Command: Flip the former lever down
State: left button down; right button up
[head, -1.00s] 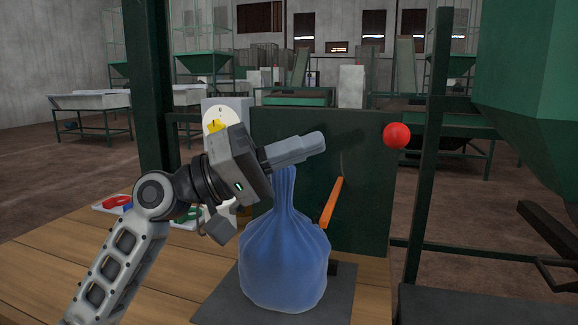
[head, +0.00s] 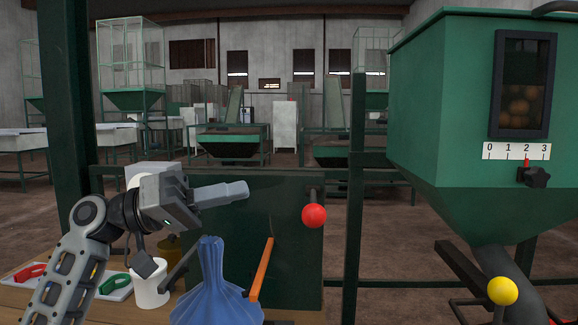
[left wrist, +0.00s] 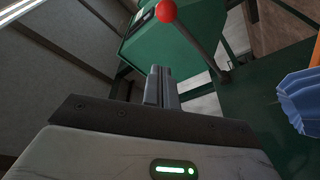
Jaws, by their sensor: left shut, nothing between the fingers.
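A lever with a red ball knob (head: 314,215) stands at the right part of a dark green panel (head: 292,190); the knob also shows in the left wrist view (left wrist: 166,11), with its rod running down to the right. I cannot tell from the frames which is the former lever. My left gripper (head: 240,189) is shut and empty. It points right, above the gathered blue bag (head: 213,290) and left of the red knob, apart from both. My right gripper is not in view.
A green hopper (head: 440,130) with a 0–3 scale (head: 516,151) stands at the right, with a yellow ball knob (head: 503,291) below. A dark post (head: 357,180) stands beside the panel.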

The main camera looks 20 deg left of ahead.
pick_arm(q)
jog(key=shift+w+d+r+m+g+p, duration=0.2)
jog(key=shift+w+r+m+g+p, duration=0.05)
jog(key=shift+r+m+g, duration=0.3)
jog(key=shift+w+d+r+m+g+p, duration=0.15)
jog(key=shift+w+r+m+g+p, duration=0.1)
jog(key=shift+r+m+g, duration=0.3)
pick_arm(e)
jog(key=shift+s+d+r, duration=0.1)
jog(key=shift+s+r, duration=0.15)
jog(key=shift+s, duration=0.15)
pick_arm(q)
jog(key=shift+d+f, duration=0.1)
jog(key=r+p, duration=0.2)
jog(key=p, duration=0.1)
send_over(313, 200)
jog(key=s, duration=0.5)
jog(key=shift+s+a+f, duration=0.1)
jog(key=shift+s+f, duration=0.2)
jog(key=shift+f, duration=0.35)
jog(key=shift+s+a+f, duration=0.15)
jog(key=shift+s+f, duration=0.1)
jog(key=shift+f, duration=0.4)
jog(key=shift+s+a+f, duration=0.1)
jog(key=shift+s+f, duration=0.2)
jog(key=shift+f, duration=0.35)
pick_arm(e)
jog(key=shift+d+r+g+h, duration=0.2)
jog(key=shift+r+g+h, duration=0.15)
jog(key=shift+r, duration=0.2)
